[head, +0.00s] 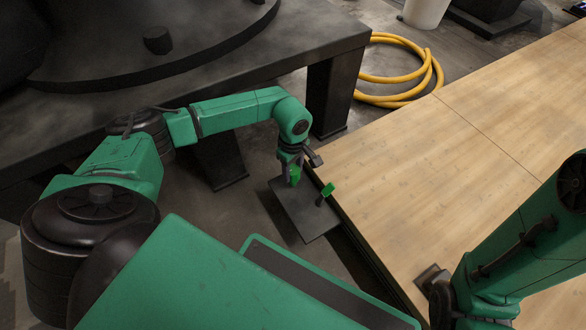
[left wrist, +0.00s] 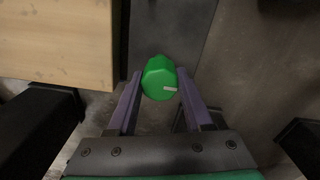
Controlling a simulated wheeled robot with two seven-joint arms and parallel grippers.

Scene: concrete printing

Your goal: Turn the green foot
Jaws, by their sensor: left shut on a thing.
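The green foot (left wrist: 159,78) is a round green knob with a pale mark on its face, seen in the left wrist view. My left gripper (left wrist: 155,92) has one finger on each side of it and is shut on it. In the head view my left gripper (head: 291,172) points down over a dark plate beside the wooden table, with the green of the foot (head: 295,175) partly hidden between its fingers. My right gripper (head: 437,292) is low at the right, over the wooden table; its fingers are too dark to read.
A second green piece (head: 327,191) stands on a thin stem on the dark plate (head: 301,214), close to the left gripper. The wooden table (head: 430,170) is mostly bare. A dark metal table (head: 320,50) stands behind my left arm. A coiled yellow hose (head: 428,75) lies on the floor.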

